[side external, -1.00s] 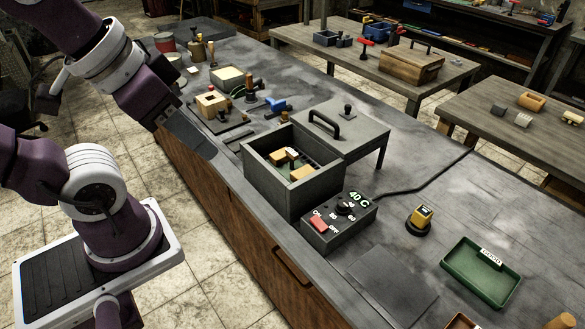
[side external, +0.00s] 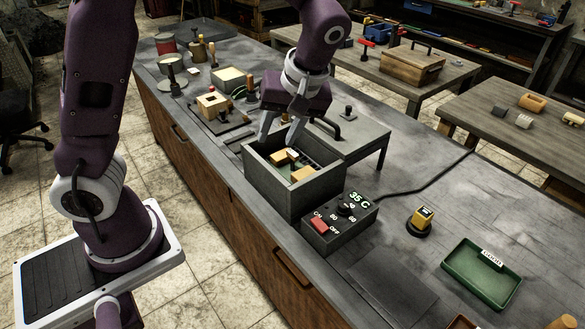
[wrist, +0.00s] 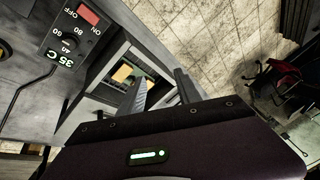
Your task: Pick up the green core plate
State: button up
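A grey open-topped box (side external: 295,196) stands on the bench. Tan blocks (side external: 303,173) lie inside it, and a thin greenish surface (side external: 314,161) shows among them. I cannot tell for sure that this is the green core plate. My gripper (side external: 279,138) is open and empty, pointing down over the back left part of the box. In the wrist view my gripper's two fingers (wrist: 159,92) are apart, with the box opening and one tan block (wrist: 123,73) beyond them. The fingers hide part of the inside.
A control box (side external: 339,227) with a red switch reads 35 C in front of the oven-like box. A grey lid plate with a handle (side external: 348,143) stands right behind. A wooden core mould (side external: 212,103) lies left; a green tray (side external: 481,274) lies right. The bench between is mostly clear.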

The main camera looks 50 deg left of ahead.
aim_at(296, 155)
jog(key=w+f+n+y, duration=0.2)
jog(key=w+f+y, duration=0.1)
jog(key=w+f+n+y, duration=0.2)
jog(key=w+f, duration=0.1)
jog(key=f, duration=0.1)
jog(key=w+a+f+n+t+y, duration=0.1)
jog(key=w+f+y, duration=0.2)
jog(key=f, duration=0.1)
jog(key=shift+a+f+n+y, duration=0.1)
jog(key=shift+f+n+y, duration=0.2)
jog(key=shift+n, duration=0.1)
jog(key=shift+w+a+f, duration=0.15)
jog(key=shift+a, duration=0.15)
jog(key=x, duration=0.6)
jog(key=shift+w+f, duration=0.15)
jog(key=shift+f, duration=0.35)
grip_shut()
